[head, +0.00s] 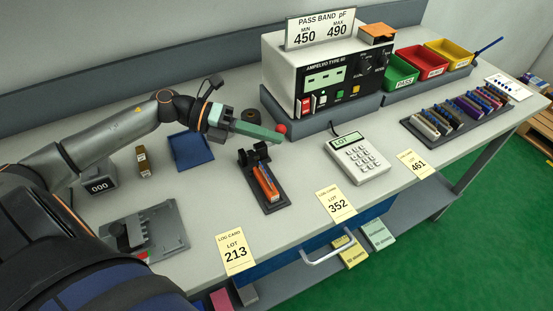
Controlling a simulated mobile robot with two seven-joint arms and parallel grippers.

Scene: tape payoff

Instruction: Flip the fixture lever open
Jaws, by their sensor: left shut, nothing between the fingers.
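The fixture (276,204) is a dark narrow base on the bench, with black uprights at its far end and an orange-red piece (266,184) lying along it. A red ball knob (281,128) shows just beyond the far end; it looks like the lever's knob, but its shaft is hidden or too small to make out. My left gripper (278,137) comes in from the left with its greenish fingers shut and empty. Its tips are beside the knob, above the fixture's far end; I cannot tell whether they touch. My right gripper is out of view.
A white meter (285,75) stands behind on a grey plinth. A keypad unit (358,158) is right of the fixture. A blue tray (191,151), a brown block (143,160) and a counter (99,186) are left. A grey device (165,232) lies front left. Log cards line the front edge.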

